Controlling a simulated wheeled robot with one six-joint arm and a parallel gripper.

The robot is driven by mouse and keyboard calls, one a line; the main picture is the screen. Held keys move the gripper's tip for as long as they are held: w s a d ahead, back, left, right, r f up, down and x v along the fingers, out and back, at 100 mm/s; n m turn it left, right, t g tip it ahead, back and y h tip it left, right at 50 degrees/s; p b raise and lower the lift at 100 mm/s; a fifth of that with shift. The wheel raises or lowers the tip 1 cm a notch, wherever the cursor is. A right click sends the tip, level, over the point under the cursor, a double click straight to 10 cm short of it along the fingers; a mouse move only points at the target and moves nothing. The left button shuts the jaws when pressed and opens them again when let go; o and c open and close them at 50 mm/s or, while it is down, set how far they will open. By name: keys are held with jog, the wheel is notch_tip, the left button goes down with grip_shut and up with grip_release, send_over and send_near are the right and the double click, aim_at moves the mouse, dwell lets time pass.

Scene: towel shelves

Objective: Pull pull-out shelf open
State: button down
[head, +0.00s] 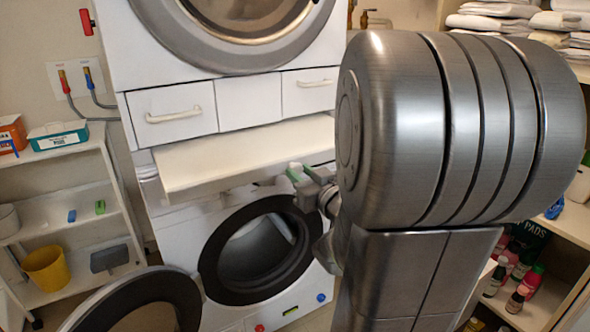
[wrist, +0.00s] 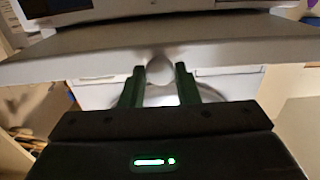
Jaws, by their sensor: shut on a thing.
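The pull-out shelf (head: 240,155) is a flat white board between the two stacked machines. In the head view it stands out from the stack, with its front edge toward me. In the wrist view the shelf (wrist: 230,45) spans the picture, with a round pale knob (wrist: 159,67) at its middle. My gripper (head: 296,172) is at the shelf's lower front edge, partly hidden behind my arm. In the wrist view my gripper (wrist: 160,85) has its green-padded fingers on either side of the knob, shut on it.
The lower washer's round door (head: 140,305) hangs open at the front left. A white rack (head: 75,165) with boxes and a yellow bin (head: 46,268) stands at the left. Shelves with folded towels (head: 500,15) and bottles (head: 522,285) are at the right.

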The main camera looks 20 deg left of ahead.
dwell(0.3)
jog(key=c, duration=1.1)
grip_release()
jog(key=p+v, duration=0.1)
jog(key=v, duration=1.2)
jog(key=shift+s+d+p, duration=0.25)
jog(key=shift+s+p, duration=0.05)
jog(key=shift+p, duration=0.1)
jog(key=shift+b+x, duration=0.85)
jog(key=shift+x, duration=5)
